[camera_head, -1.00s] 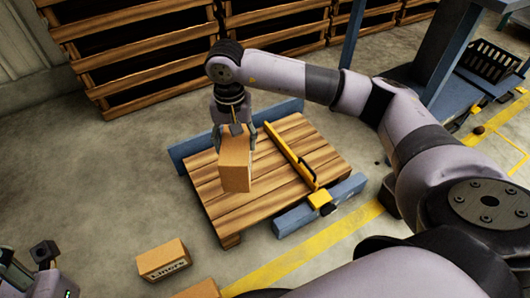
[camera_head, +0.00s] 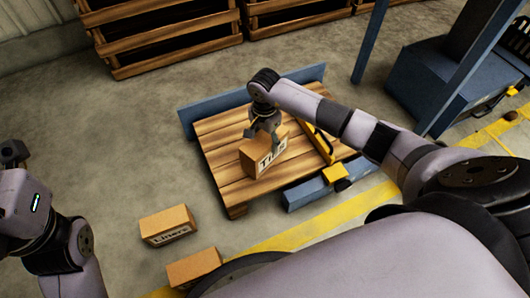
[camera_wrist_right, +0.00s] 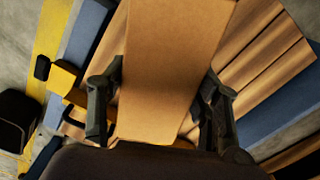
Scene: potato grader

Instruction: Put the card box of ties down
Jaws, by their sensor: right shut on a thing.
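The card box of ties (camera_head: 269,159) is a brown carton with a dark label reading "Ties". It is over the slatted wooden pallet (camera_head: 222,160), low and close to the slats; I cannot tell whether it touches them. My right gripper (camera_head: 264,140) is shut on the box from above. In the right wrist view the box (camera_wrist_right: 170,65) lies between the two dark fingers of the right gripper (camera_wrist_right: 160,120).
A yellow bar (camera_head: 318,143) lies along the pallet's right side. Blue beams flank it behind (camera_head: 212,111) and in front (camera_head: 315,190). A carton of liners (camera_head: 167,223) and another carton (camera_head: 193,267) are at the lower left. Wooden crates (camera_head: 165,35) stand behind.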

